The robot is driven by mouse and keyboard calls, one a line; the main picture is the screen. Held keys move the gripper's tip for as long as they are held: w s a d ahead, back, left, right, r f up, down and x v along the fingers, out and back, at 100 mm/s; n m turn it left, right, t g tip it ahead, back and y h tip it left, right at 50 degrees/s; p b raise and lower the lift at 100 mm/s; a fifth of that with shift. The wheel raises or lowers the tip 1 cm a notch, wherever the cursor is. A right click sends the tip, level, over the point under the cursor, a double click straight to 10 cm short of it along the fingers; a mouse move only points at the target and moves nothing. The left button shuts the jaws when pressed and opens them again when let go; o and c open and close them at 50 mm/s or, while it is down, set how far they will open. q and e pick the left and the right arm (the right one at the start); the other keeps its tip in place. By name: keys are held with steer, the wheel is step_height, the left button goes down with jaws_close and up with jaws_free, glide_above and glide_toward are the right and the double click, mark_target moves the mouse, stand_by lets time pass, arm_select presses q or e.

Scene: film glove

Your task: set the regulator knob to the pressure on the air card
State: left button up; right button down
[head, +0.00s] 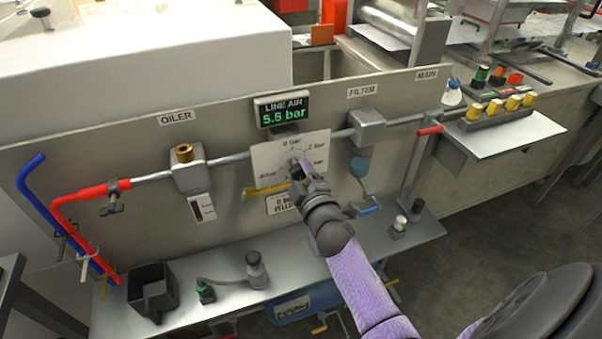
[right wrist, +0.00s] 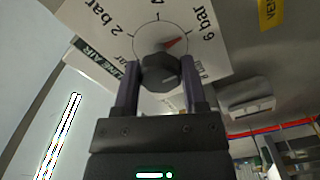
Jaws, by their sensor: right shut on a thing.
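The regulator knob (right wrist: 160,73) is dark and many-sided, and sits on a white dial plate (right wrist: 214,44) with bar markings. My right gripper (head: 297,170) is at the dial plate (head: 316,143) in the head view. In the right wrist view its fingers are shut on the knob from both sides. A red pointer (right wrist: 170,43) shows beside the knob, on the side of the "6 bar" label. The line air display (head: 283,110) reads 5.5 bar. My left gripper is not in view.
The oiler (head: 187,172) is left of the dial and the filter (head: 367,128) right of it, on the same pipe. A black bin (head: 152,291) and small fittings stand on the shelf (head: 225,305) below. Yellow-capped valves (head: 494,106) are at right.

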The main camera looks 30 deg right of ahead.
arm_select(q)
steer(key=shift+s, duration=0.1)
arm_select(e)
steer(key=shift+c, duration=0.7)
jaws_free()
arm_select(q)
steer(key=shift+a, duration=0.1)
arm_select(e)
steer(key=shift+s, duration=0.1)
arm_select(q)
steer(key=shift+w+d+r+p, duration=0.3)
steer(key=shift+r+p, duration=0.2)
steer(key=shift+p, duration=0.05)
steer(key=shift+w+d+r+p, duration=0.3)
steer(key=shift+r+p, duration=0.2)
arm_select(e)
steer(key=v, duration=0.9)
steer(key=shift+s, duration=0.4)
